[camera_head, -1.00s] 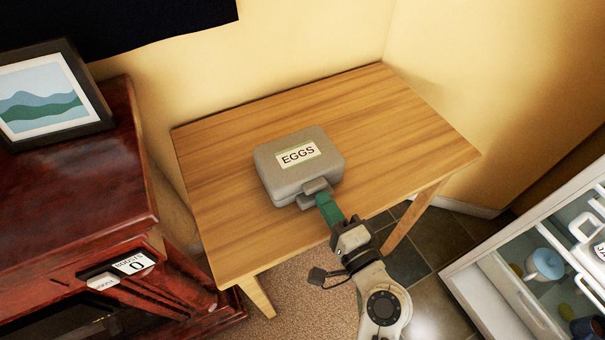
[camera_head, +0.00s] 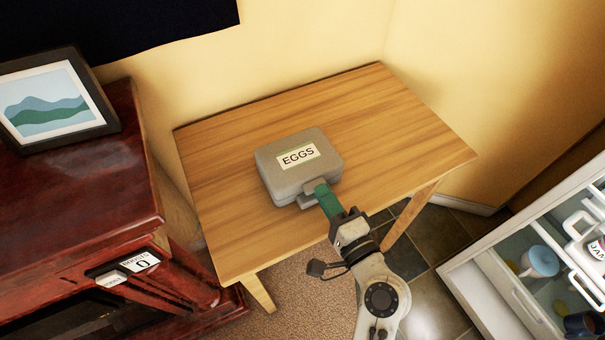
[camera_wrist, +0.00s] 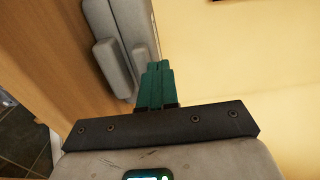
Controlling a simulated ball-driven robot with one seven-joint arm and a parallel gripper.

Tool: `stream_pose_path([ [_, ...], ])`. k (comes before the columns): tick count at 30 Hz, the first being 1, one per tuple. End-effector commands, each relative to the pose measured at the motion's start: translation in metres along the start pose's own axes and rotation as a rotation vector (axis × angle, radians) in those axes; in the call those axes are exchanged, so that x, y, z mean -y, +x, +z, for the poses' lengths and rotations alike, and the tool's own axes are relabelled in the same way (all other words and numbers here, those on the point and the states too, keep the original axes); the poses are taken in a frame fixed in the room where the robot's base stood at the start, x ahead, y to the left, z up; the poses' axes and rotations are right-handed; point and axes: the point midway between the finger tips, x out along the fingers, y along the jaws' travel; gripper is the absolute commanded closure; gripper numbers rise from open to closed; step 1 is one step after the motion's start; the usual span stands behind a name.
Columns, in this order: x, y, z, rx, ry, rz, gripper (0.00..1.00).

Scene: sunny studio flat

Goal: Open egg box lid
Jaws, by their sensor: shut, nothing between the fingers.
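The grey egg box (camera_head: 290,178) lies on the wooden table with a white "EGGS" label (camera_head: 297,156) on its lid. The lid is down. A latch-like tab (camera_head: 309,201) sticks out from the front side of the box. My gripper (camera_head: 320,187) has green fingers, is shut, and is empty. Its tips are at the front edge of the box by the tab; I cannot tell whether they touch. In the wrist view the shut green fingers (camera_wrist: 157,72) are beside the grey egg box (camera_wrist: 118,38) and its tab (camera_wrist: 113,68).
The wooden table (camera_head: 400,130) is otherwise clear and stands against yellow walls. A dark red cabinet (camera_head: 70,190) with a framed picture (camera_head: 55,100) is at left. A white unit with an open drawer (camera_head: 520,290) holding crockery is at right.

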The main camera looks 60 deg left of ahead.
Motion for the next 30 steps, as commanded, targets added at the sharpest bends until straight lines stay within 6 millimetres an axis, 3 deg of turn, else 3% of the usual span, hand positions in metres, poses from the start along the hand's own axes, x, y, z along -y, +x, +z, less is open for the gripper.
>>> stream_pose_path([
  [22, 0.011, 0.002, 0.0, 0.0, -0.001, 0.0, 1.0],
  [30, 0.024, 0.005, 0.0, -0.001, -0.001, 0.0, 1.0],
])
